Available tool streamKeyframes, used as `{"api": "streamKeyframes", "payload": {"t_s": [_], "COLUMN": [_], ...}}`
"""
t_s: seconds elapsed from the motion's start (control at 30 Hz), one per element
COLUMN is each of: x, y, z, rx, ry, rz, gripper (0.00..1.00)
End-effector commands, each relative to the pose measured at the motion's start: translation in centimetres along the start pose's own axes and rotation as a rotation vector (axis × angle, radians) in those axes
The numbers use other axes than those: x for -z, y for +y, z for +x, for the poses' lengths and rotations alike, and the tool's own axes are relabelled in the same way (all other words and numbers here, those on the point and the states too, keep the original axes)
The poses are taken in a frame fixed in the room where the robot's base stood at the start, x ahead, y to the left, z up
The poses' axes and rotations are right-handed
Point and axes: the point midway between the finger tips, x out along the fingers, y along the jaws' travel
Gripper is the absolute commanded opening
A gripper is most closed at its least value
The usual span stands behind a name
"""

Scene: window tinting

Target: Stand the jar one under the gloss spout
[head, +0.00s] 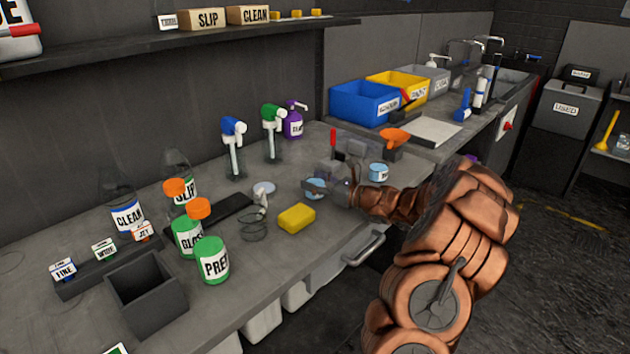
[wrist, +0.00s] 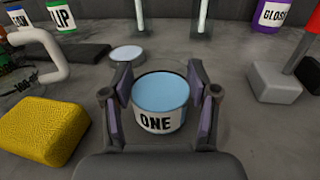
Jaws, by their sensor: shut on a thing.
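Jar one (wrist: 157,122) is a short round jar with light blue contents or top and a white label reading ONE. My gripper (wrist: 160,100) is shut on it, a finger on each side. In the head view the jar (head: 315,188) shows as a small blue patch at my gripper (head: 325,186), low over the counter; I cannot tell if it touches. Behind it stand a blue-headed spout (head: 233,128) and a green-headed spout (head: 272,116), with a purple bottle (head: 293,122) to their right. Its label seems to start GLO.
Another blue jar (head: 378,173) and an orange scoop-like thing (head: 393,138) are to the right. Counter (head: 225,200) shows free between disc and spouts.

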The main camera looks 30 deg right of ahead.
Motion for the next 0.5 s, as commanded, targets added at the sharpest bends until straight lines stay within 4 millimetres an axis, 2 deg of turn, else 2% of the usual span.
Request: {"api": "streamKeyframes", "payload": {"t_s": [0.27, 0.3, 0.5], "x": [0.25, 0.27, 0.23], "y": [0.03, 0.05, 0.04], "z": [0.03, 0.03, 0.02], "rx": [-0.001, -0.001, -0.001], "ry": [0.0, 0.0, 0.0], "rz": [0.0, 0.0, -0.001], "gripper": [0.23, 0.61, 0.82]}}
